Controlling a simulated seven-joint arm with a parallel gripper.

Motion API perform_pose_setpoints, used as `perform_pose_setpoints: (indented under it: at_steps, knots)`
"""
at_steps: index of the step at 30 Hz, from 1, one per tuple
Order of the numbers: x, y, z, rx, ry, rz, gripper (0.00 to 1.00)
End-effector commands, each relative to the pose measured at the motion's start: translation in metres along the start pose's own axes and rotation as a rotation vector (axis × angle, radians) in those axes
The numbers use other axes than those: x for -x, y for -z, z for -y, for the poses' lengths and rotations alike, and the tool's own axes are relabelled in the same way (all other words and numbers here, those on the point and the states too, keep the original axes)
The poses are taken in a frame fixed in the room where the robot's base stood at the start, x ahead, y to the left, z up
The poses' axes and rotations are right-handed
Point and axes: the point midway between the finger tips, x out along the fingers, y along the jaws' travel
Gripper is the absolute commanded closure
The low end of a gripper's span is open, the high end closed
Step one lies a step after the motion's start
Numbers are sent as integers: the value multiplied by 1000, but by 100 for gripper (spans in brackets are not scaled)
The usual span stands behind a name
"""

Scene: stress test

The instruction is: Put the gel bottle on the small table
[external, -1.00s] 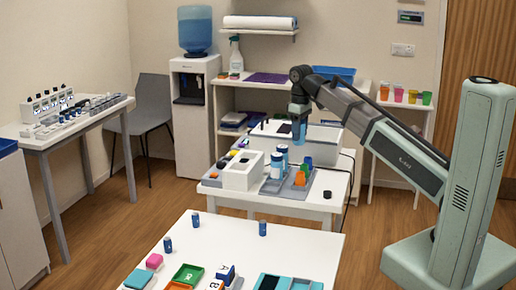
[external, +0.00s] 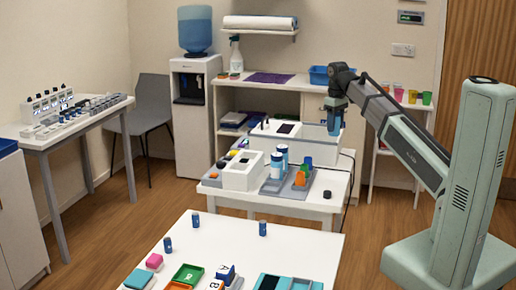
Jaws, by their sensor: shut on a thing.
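My gripper (external: 335,122) points down above the right end of the white box on the middle white table (external: 318,208). It is shut on a small bluish thing, apparently the gel bottle, but the fingers and the small size hide its shape. The held thing is up in the air, clear of the table top. A low white table (external: 379,134) with coloured cups stands at the back right, behind my arm; I cannot tell for sure that it is the small table.
The white box (external: 314,148) stands below my gripper. Blue-capped bottles (external: 282,156) and an orange item (external: 299,179) stand in a grey tray in front of it. Coloured cups (external: 412,96) take up the top of the back right table. A blue bin (external: 318,76) sits on the shelf behind.

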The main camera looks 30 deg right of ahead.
Motion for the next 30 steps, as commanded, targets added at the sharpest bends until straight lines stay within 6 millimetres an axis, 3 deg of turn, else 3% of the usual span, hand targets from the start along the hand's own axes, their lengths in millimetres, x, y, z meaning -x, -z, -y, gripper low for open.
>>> perform_pose_setpoints:
  at_steps: [6,11,23,30]
  knots:
    - [0,1,2,3,0,0,88]
    - [0,6,18,30,0,0,88]
    - [2,27,99,164,0,0,88]
    - [3,36,160,262,0,1,88]
